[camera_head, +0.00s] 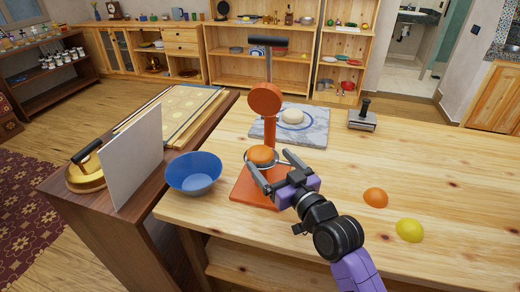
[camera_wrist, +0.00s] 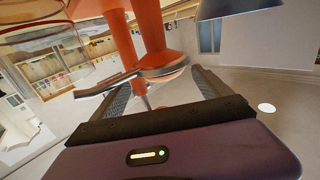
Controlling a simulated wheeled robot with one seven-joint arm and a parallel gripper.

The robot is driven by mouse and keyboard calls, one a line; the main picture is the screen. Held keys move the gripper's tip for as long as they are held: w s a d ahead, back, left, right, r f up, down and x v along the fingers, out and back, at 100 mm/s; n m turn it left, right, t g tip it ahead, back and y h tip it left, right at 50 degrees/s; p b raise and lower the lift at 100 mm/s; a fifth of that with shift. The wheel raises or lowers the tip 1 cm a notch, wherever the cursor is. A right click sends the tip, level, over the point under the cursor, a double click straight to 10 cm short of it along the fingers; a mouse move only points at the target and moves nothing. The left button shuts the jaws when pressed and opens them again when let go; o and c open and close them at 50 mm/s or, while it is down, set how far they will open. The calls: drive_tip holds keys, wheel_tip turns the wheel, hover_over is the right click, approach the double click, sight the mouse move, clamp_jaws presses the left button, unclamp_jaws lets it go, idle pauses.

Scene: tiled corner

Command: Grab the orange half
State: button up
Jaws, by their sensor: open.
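An orange half (camera_head: 262,154) sits, rounded side up, at the cup of an orange juice press (camera_head: 265,98). My gripper (camera_head: 268,160) is open, with its fingers on either side of the cup area, close to this half. Whether the fingers touch it is not clear. In the wrist view the two fingers (camera_wrist: 160,88) stand apart, with the press's metal ring (camera_wrist: 170,66) and orange post (camera_wrist: 153,25) beyond them. A second orange half (camera_head: 375,197) lies on the table to the right, apart from my gripper. A yellow lemon half (camera_head: 409,230) lies nearby.
A blue bowl (camera_head: 194,172) stands just left of the press. A marble board (camera_head: 312,125) with a pale round lump lies behind it. The right part of the wooden table (camera_head: 460,165) is clear. A white upright panel (camera_head: 134,155) stands at left.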

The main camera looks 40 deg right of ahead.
sight(260, 151)
drive_tip(key=w+p, duration=0.1)
drive_tip(key=w, duration=0.3)
drive_tip(key=shift+r, duration=0.15)
drive_tip(key=shift+w+d, duration=0.25)
drive_tip(key=shift+w, duration=0.4)
drive_tip(key=c, duration=1.6)
